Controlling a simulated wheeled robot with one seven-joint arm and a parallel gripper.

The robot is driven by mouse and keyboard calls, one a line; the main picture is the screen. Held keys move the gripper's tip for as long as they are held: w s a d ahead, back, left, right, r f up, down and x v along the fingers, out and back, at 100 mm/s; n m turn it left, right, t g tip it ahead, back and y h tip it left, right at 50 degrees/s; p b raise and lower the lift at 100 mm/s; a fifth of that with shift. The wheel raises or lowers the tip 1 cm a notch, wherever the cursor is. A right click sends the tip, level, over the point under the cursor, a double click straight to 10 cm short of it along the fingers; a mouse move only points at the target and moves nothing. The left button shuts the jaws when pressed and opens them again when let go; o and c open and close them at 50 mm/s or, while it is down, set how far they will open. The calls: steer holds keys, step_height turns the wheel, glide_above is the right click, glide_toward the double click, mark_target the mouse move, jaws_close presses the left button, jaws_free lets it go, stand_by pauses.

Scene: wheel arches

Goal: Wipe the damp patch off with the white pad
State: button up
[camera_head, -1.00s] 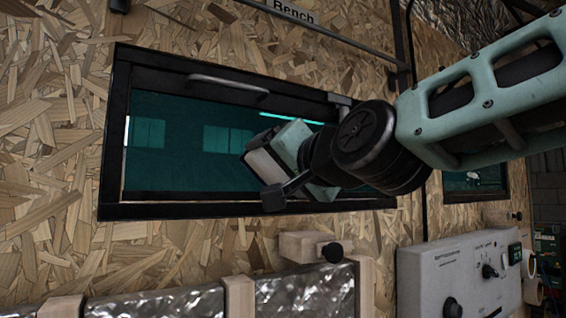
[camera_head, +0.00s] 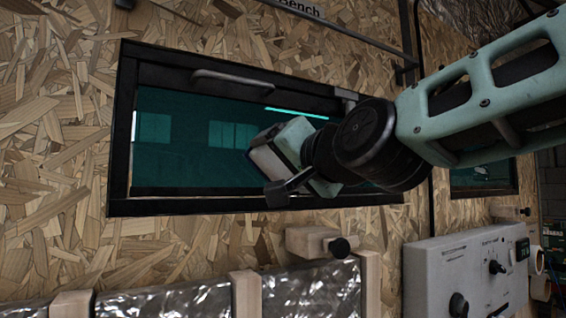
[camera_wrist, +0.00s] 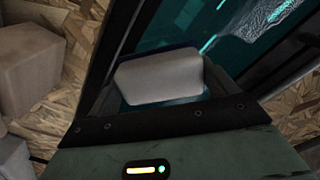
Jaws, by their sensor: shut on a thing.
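My gripper (camera_head: 284,155) is in front of the right part of the teal window glass (camera_head: 200,145). In the wrist view it is shut on the white pad (camera_wrist: 160,78), a pale rounded block with a dark edge at its back. The pad is over the lower part of the glass, near the frame; I cannot tell whether it touches. A pale, streaky, shiny patch (camera_wrist: 262,28), which looks like the damp patch, shows on the glass at the upper right of the wrist view, apart from the pad. In the head view I cannot make it out.
A black frame (camera_head: 122,125) with a handle (camera_head: 230,82) surrounds the glass on a chipboard wall (camera_head: 50,150). Below are a wooden block with a dark knob (camera_head: 318,242) and foil-covered panels (camera_head: 310,290). A grey control box (camera_head: 465,275) stands at the lower right.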

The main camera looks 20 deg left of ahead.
steer(key=shift+w+a, duration=0.25)
steer(key=shift+w+d+f+b, duration=0.2)
steer(key=shift+w+d+b, duration=0.1)
steer(key=shift+b, duration=0.35)
steer(key=w+d+b, duration=0.1)
steer(key=w+b, duration=0.1)
steer(key=b, duration=0.2)
steer(key=shift+d, duration=0.35)
steer(key=shift+w+d+r+b, duration=0.15)
steer(key=shift+d+r+b, duration=0.1)
steer(key=shift+b, duration=0.25)
steer(key=shift+a+r+p, duration=0.15)
steer(key=shift+a+p, duration=0.1)
steer(key=shift+p, duration=0.45)
steer(key=shift+s+a+r+p, duration=0.1)
steer(key=shift+s+a+p, duration=0.3)
steer(key=shift+p, duration=0.4)
steer(key=s+p, duration=0.1)
steer(key=a+p, duration=0.1)
steer(key=p, duration=0.1)
steer(key=shift+s+a, duration=0.2)
steer(key=shift+s, duration=0.15)
steer(key=shift+s+a+f+p, duration=0.2)
steer(key=shift+f+p, duration=0.05)
steer(key=shift+p, duration=0.2)
